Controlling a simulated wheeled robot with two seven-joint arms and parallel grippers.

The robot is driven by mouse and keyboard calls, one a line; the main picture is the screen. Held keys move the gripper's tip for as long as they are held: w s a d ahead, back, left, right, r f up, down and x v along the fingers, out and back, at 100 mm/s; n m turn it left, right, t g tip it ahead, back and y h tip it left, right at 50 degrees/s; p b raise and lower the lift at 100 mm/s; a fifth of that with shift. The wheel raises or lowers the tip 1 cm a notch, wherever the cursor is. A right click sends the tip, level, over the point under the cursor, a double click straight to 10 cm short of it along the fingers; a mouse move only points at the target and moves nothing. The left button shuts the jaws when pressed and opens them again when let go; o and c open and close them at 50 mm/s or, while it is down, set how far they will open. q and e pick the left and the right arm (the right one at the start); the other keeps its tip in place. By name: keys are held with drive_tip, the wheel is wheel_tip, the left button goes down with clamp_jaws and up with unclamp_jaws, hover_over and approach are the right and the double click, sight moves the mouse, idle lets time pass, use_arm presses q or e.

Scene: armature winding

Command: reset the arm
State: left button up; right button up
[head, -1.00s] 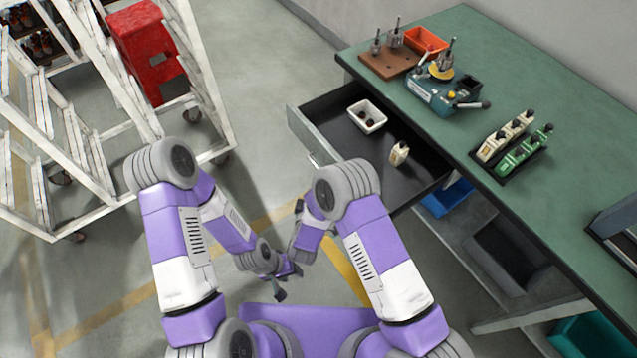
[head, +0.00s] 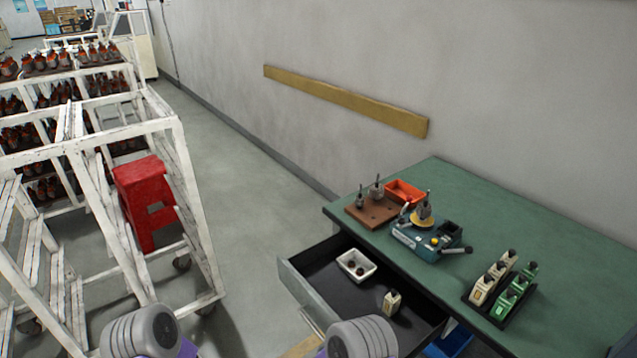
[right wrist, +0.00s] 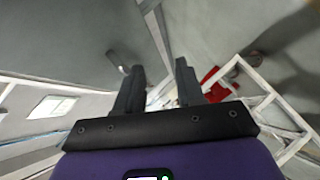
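In the head view only the upper parts of my two arms show at the bottom edge; both grippers are below the picture. In the right wrist view my right gripper (right wrist: 158,88) has its two dark fingers apart with nothing between them. Beyond the fingers are grey floor, white rack bars (right wrist: 265,85) and a red patch (right wrist: 217,85). My left gripper is in neither current view.
A green workbench (head: 560,290) stands at right with a winding device (head: 425,240), a brown block (head: 372,210), an orange bin (head: 405,192) and bottles (head: 500,285). Its open drawer (head: 320,278) holds a white tray (head: 356,265). White racks (head: 150,130) and a red stool (head: 147,195) stand left.

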drive_tip(key=s+d+f+m+g+y, duration=0.1)
drive_tip(key=s+d+m+g, duration=0.2)
drive_tip(key=s, duration=0.4)
drive_tip(key=s+d+f+m+g+y+p, duration=0.1)
drive_tip(key=s+d+m+g+y, duration=0.1)
drive_tip(key=s+m+g, duration=0.3)
drive_tip(key=s+d+f+m+g+y+p, duration=0.1)
drive_tip(key=s+d+m+g, duration=0.4)
drive_tip(key=s, duration=0.5)
drive_tip(key=shift+f+m+y, duration=0.45)
drive_tip(key=shift+m+y, duration=0.15)
drive_tip(key=shift+m, duration=0.2)
